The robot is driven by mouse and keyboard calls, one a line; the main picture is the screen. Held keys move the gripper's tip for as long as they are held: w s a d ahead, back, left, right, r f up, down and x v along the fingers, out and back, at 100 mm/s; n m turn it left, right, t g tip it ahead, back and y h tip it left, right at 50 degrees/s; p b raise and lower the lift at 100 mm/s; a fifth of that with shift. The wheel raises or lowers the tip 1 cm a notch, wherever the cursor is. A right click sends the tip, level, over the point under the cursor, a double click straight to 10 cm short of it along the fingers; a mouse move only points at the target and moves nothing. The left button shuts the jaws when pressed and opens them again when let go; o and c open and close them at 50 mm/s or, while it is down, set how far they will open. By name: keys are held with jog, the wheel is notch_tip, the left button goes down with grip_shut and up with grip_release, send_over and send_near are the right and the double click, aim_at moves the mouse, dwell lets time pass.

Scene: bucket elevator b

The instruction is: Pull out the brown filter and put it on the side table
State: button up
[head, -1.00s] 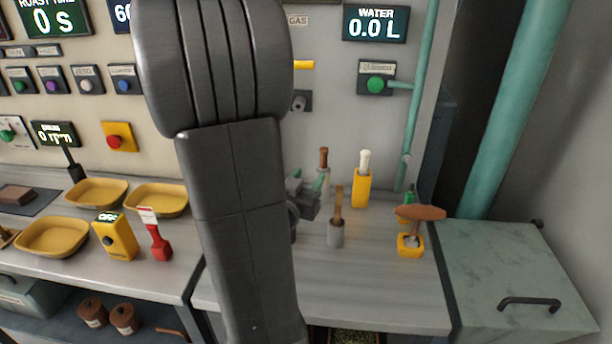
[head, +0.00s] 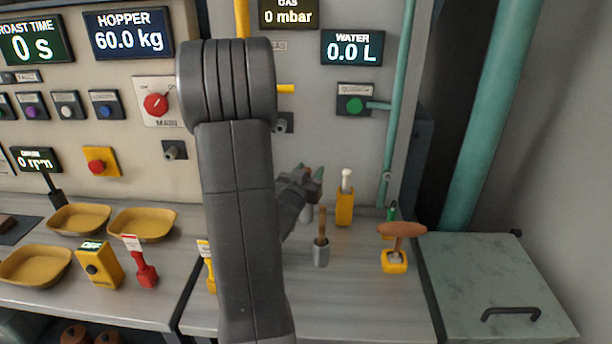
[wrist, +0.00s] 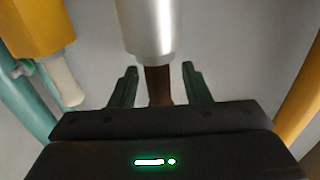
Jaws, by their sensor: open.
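In the wrist view, a dark brown handle (wrist: 158,84) sticks out of a silver cylinder (wrist: 149,30). It stands between the two green fingers of my gripper (wrist: 160,86), which are apart on either side of it. I cannot tell whether they touch it. In the head view my gripper (head: 314,174) is at the back of the counter and hides this handle; part of its holder (head: 306,214) shows below. I take this handle as the brown filter, whose lower part is hidden.
A brown-topped tool sits in a yellow base (head: 394,262) near the side table. A teal pipe (head: 400,110) runs up behind.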

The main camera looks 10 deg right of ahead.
grip_shut()
jog(key=shift+r, duration=0.7)
dwell(0.5)
jog(key=shift+r+p, duration=4.3)
jog(key=shift+r, duration=1.65)
jog(key=shift+r+p, duration=1.4)
jog(key=shift+r, duration=0.6)
